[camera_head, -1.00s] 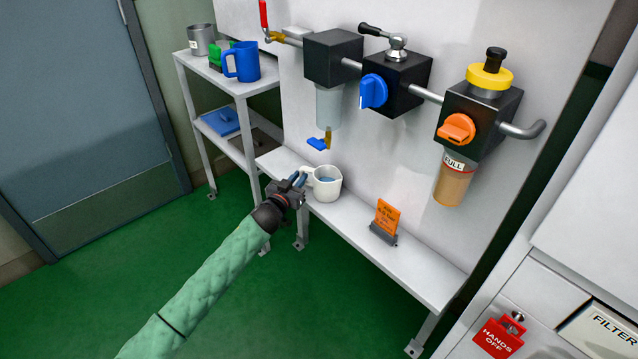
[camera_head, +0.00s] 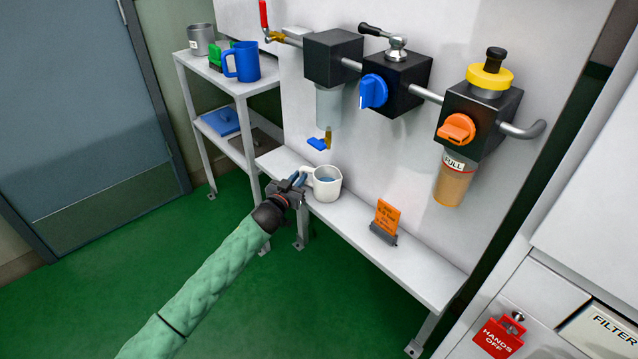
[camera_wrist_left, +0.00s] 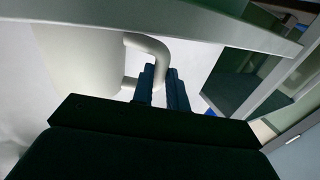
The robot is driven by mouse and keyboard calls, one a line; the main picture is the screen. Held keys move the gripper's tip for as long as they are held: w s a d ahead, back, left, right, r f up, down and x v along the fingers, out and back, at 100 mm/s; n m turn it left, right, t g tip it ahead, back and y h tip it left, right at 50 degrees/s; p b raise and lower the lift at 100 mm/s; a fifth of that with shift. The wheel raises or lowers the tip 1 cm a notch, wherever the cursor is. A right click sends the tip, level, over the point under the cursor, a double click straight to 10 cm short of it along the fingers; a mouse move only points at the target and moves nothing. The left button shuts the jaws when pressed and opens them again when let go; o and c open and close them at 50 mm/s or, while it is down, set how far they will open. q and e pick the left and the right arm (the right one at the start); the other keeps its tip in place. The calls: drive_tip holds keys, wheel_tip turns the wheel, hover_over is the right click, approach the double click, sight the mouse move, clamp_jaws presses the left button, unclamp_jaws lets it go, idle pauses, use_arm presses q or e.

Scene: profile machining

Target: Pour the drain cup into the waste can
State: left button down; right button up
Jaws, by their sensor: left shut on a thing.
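The drain cup (camera_head: 327,187) is a white cup with a handle and bluish liquid inside. It stands upright at the narrow white bench, below the left filter bowl; I cannot tell whether it touches the bench top. My left gripper (camera_head: 299,180) is shut on its handle from the left. In the left wrist view the blue fingers (camera_wrist_left: 162,88) close around the pale handle (camera_wrist_left: 151,44). A grey metal can (camera_head: 201,40) with a label, possibly the waste can, stands on the side shelf at upper left. My right gripper is not in view.
A blue mug (camera_head: 243,62) and a green object (camera_head: 218,54) stand beside the can on the shelf (camera_head: 262,84). Filter units with a blue knob (camera_head: 373,91) and an orange knob (camera_head: 457,128) hang above the bench (camera_head: 425,275). An orange sign (camera_head: 387,217) stands on it.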

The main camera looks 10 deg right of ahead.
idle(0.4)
use_arm(q)
drive_tip(key=shift+r+p, duration=1)
drive_tip(key=shift+r, duration=0.05)
drive_tip(key=shift+r, duration=0.1)
idle(0.4)
drive_tip(key=shift+r+p, duration=1.4)
drive_tip(key=shift+p, duration=0.15)
